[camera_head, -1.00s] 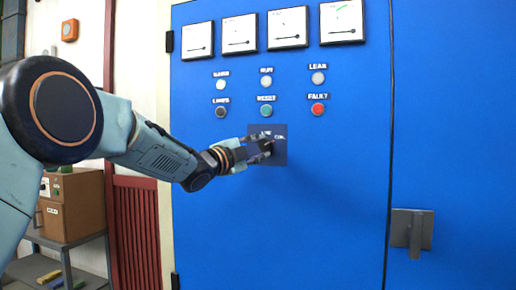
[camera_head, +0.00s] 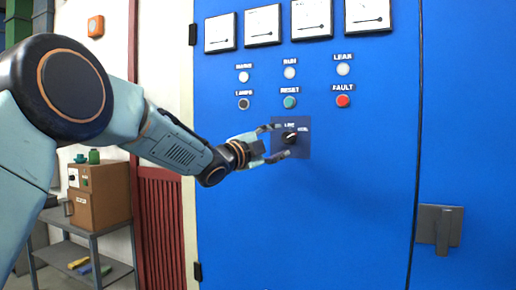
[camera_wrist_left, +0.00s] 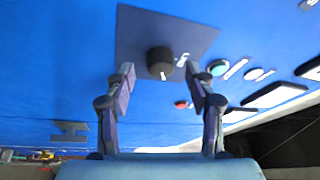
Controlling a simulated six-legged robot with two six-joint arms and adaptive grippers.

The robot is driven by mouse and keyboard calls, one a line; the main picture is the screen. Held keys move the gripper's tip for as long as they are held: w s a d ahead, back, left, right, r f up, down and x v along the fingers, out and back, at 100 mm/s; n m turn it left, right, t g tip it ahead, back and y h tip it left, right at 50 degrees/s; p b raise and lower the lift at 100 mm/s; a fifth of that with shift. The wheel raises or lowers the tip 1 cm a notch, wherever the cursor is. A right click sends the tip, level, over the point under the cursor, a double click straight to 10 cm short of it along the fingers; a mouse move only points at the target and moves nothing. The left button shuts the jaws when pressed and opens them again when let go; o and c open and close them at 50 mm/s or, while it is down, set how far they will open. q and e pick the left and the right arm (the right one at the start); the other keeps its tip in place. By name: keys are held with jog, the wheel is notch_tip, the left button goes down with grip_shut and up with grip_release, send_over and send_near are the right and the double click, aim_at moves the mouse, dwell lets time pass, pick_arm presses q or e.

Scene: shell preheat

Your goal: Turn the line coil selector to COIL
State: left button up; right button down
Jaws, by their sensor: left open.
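The line coil selector is a black round knob (camera_head: 290,138) on a dark square plate (camera_head: 303,152) on the blue cabinet. The plate carries the labels LINE, above the knob, and COIL, to its right. My left gripper (camera_head: 279,141) is open in front of the plate, one finger above and one below the knob's level. In the left wrist view the knob (camera_wrist_left: 160,62) lies just beyond and between the two open fingertips (camera_wrist_left: 160,72), with no clear contact. The knob's pointer direction is hard to make out. My right gripper is not in view.
Above the selector are the RESET button (camera_head: 289,102), the FAULT lamp (camera_head: 343,101), other lamps and several meters (camera_head: 262,26). A grey door handle (camera_head: 439,230) sticks out at the lower right. A shelf cart (camera_head: 85,240) with a brown box stands at the left.

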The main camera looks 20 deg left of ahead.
pick_arm(q)
jog(key=v, duration=1)
